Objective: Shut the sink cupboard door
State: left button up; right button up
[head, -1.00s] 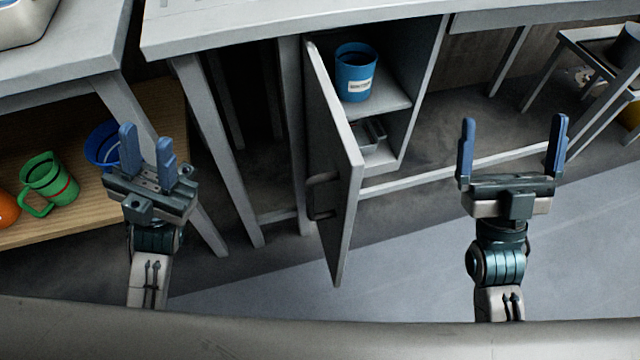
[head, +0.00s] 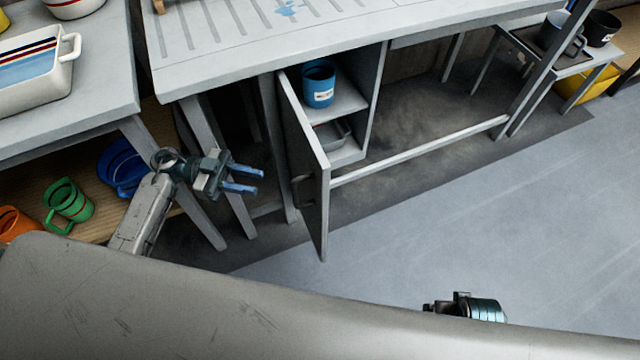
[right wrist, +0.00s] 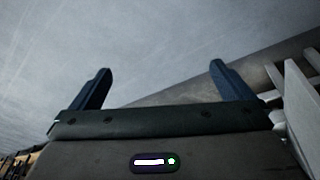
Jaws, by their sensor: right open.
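The grey sink cupboard door (head: 309,150) stands open in the head view, swung out from the cupboard (head: 372,100) under the counter. Its dark handle (head: 302,190) shows on the left face. Inside the cupboard are a blue mug (head: 318,84) on the shelf and a grey tray (head: 332,134) below. My left gripper (head: 252,180) is open and empty, pointing right, left of the door and apart from it. My right gripper (right wrist: 161,88) is open and empty in the right wrist view; in the head view only part of that arm shows at the bottom edge.
Table legs (head: 218,170) stand left of the door. A wooden shelf (head: 100,225) at the left holds green, orange and blue items. A low rail (head: 420,150) runs right of the cupboard. The grey floor (head: 430,220) in front is clear.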

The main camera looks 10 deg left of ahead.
aim_at(295, 190)
pick_arm(q)
jog(key=d+p, duration=0.1)
jog(key=d, duration=0.9)
jog(key=shift+s+d, duration=0.15)
jog(key=shift+d, duration=0.2)
pick_arm(e)
jog(key=f, duration=0.2)
jog(key=s+f, duration=0.1)
jog(key=f, duration=0.1)
jog(key=shift+d+f, duration=0.2)
pick_arm(q)
jog(key=shift+c, duration=0.2)
grip_shut()
